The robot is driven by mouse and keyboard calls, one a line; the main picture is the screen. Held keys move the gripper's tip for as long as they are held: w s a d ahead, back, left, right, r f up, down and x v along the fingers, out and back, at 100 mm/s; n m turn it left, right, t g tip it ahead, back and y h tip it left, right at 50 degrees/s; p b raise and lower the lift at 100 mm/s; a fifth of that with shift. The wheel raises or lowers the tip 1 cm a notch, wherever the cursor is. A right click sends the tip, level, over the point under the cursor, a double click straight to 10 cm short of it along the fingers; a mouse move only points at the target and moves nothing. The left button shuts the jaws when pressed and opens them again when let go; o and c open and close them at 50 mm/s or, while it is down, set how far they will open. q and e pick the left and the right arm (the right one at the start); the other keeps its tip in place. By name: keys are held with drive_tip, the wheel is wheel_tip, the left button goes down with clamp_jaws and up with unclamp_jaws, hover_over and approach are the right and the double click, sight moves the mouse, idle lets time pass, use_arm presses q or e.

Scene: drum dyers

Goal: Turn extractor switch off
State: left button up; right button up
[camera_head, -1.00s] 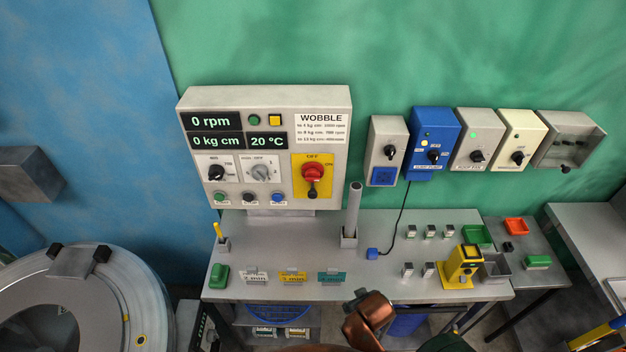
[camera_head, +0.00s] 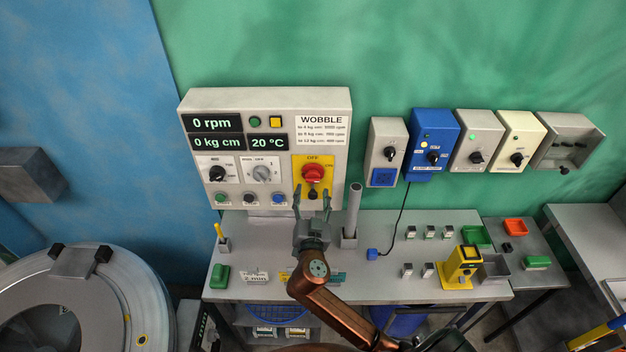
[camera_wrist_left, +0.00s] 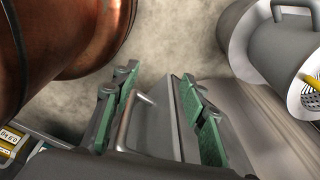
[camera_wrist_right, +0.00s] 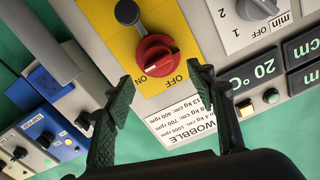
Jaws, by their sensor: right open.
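The control panel (camera_head: 265,105) on the green wall carries a red rotary switch (camera_head: 313,173) on a yellow plate, with OFF printed above it. In the right wrist view the red switch (camera_wrist_right: 152,58) has a black part beside it, and its pale mark seems to face the ON label. My right gripper (camera_head: 312,194) is open and empty, just below and in front of the switch. Its fingers (camera_wrist_right: 160,86) are apart and do not visibly touch the knob. My left gripper (camera_wrist_left: 160,105) shows only in its wrist view, fingers apart, with nothing clearly held.
A grey selector knob (camera_head: 261,173) and small buttons sit left of the red switch. An upright grey post (camera_head: 353,205) stands close right of my right gripper. Several switch boxes, one a blue box (camera_head: 432,130), hang farther right. A metal drum (camera_head: 105,285) stands at lower left.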

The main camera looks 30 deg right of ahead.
sight(313, 181)
drive_tip(key=p+x, duration=0.1)
drive_tip(key=x, duration=0.4)
drive_tip(key=shift+w+d, duration=0.15)
drive_tip(key=shift+w, duration=0.05)
drive_tip(key=shift+w+d+f+p, duration=0.1)
drive_tip(key=shift+w+d+p, duration=0.25)
drive_tip(key=shift+w, duration=0.15)
drive_tip(key=shift+c, duration=0.4)
drive_tip(key=c, duration=1.1)
